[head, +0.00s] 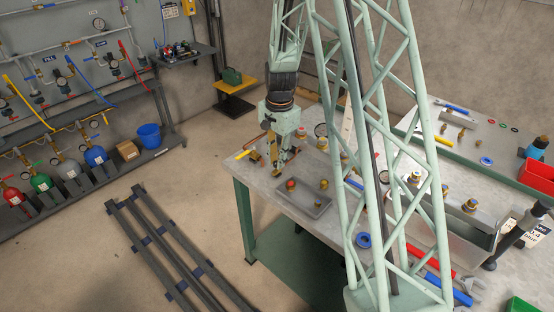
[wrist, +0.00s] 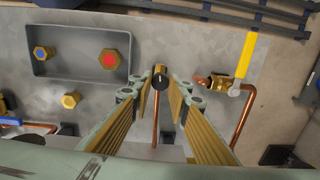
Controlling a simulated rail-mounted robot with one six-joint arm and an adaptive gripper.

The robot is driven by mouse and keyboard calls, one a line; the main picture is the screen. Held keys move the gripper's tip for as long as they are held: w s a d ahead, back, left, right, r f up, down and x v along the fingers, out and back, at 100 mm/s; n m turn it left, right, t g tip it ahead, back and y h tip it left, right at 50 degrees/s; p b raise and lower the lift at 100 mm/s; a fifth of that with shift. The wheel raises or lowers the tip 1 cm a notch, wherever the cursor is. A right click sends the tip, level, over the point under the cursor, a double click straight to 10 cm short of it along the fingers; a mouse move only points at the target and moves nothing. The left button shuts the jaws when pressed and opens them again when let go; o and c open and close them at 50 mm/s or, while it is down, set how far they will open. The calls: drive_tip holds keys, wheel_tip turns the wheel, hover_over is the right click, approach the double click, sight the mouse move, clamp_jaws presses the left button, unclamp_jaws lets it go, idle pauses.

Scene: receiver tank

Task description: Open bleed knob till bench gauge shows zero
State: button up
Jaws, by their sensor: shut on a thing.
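A small black-faced brass knob (wrist: 160,76), which looks like the bleed knob, sits on a copper line above the bench. My gripper (wrist: 161,88) has its two fingertips closed in on either side of this knob. In the head view my gripper (head: 279,167) points down at the far left end of the bench, where its fingers hide the knob. A round dial gauge (head: 321,130) stands behind it on the bench; its reading is too small to tell.
A yellow-handled valve (wrist: 246,58) on copper pipe stands beside the knob. A grey tray (head: 316,203) holds brass fittings, one red-centred and one blue-centred. Another brass fitting (wrist: 71,100) lies outside the tray. The grey bench (head: 270,184) has bare surface around the tray.

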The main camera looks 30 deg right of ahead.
drive_tip(key=shift+m, duration=1)
drive_tip(key=o, duration=0.8)
drive_tip(key=shift+o, duration=0.2)
drive_tip(key=shift+r, duration=0.15)
wheel_tip(320, 180, up, 12)
drive_tip(key=shift+s, duration=0.3)
idle(0.6)
